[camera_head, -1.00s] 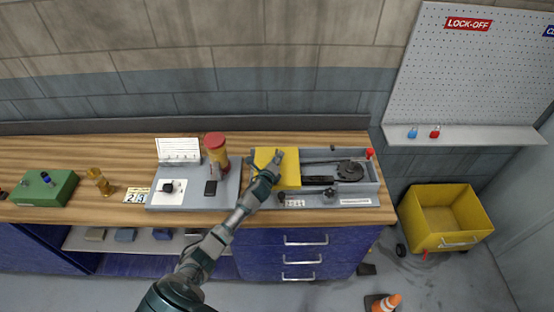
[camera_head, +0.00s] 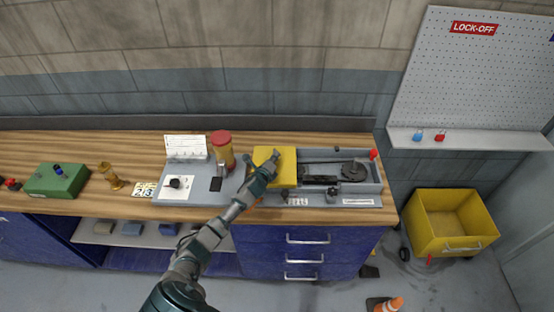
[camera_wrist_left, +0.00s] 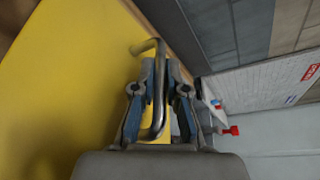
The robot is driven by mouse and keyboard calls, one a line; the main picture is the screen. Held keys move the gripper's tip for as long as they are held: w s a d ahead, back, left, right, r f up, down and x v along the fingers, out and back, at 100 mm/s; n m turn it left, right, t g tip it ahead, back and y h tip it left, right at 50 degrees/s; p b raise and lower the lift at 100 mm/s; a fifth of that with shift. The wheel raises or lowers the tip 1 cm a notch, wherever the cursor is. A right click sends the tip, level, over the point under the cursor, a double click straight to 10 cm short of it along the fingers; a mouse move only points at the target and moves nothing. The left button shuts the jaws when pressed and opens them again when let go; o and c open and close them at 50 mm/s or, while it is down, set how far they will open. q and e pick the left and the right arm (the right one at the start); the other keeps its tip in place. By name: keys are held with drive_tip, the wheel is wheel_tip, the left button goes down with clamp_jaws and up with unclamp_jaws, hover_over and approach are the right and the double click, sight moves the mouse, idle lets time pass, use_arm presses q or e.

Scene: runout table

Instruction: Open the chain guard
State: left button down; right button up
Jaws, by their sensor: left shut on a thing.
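The yellow chain guard (camera_head: 287,167) covers the left part of a grey open-topped housing (camera_head: 378,188). To its right a dark sprocket (camera_head: 354,171) and a black bar lie uncovered. In the left wrist view the guard (camera_wrist_left: 60,80) is a broad yellow panel with a bent metal handle (camera_wrist_left: 158,120) standing off it. My left gripper (camera_head: 274,157) is over the guard, its fingers (camera_wrist_left: 160,85) shut on the handle, one at each side. The handle is hidden behind the gripper in the head view. My right gripper is out of view.
Left of the guard stand a red-capped jar (camera_head: 222,148), a grey panel with a black knob (camera_head: 175,183) and a white card (camera_head: 186,147). A red knob (camera_head: 374,154) is at the housing's right end. A yellow bin (camera_head: 425,240) stands on the floor at the right.

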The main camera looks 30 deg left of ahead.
use_arm(q)
drive_tip(key=c, duration=1.2)
unclamp_jaws()
drive_tip(key=shift+s+a+f, duration=0.1)
drive_tip(key=shift+a, duration=0.35)
drive_tip(key=shift+s+d, duration=0.15)
drive_tip(key=shift+s, duration=0.35)
drive_tip(key=v, duration=0.9)
drive_tip(key=shift+s, duration=0.3)
drive_tip(key=shift+s+r, duration=0.2)
drive_tip(key=shift+s, duration=0.45)
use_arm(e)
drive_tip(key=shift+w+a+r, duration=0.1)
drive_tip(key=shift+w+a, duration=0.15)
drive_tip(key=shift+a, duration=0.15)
use_arm(q)
drive_tip(key=shift+d, duration=0.1)
